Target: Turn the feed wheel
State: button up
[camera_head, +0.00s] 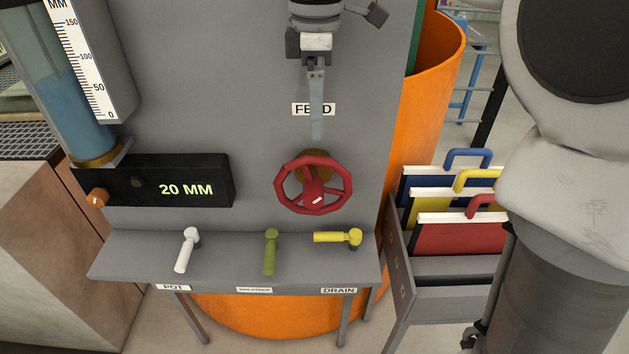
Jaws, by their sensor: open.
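The feed wheel (314,186) is a red handwheel with spokes, set on a brass-coloured fitting on the grey panel. A white mark shows on its hub. The FEED label (300,109) is on the panel above it. My gripper (315,44) appears at the top centre, above the label and wheel, in dark and light metal. It is open and apart from the wheel, with nothing seen in it. A narrow grey metal piece (316,100) below it partly covers the label; whether it belongs to my gripper is unclear.
White (186,251), green (270,252) and yellow (339,237) levers sit on the ledge below the wheel. A display (184,188) reads 20 MM beside a water tube (75,120). An orange tank (425,80) stands behind. A rack of coloured boards (460,238) is at right.

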aim_at(316, 185)
notch_tip(316, 185, down, 17)
jog(key=shift+s+b, duration=0.1)
jog(key=shift+b, duration=0.6)
grip_shut()
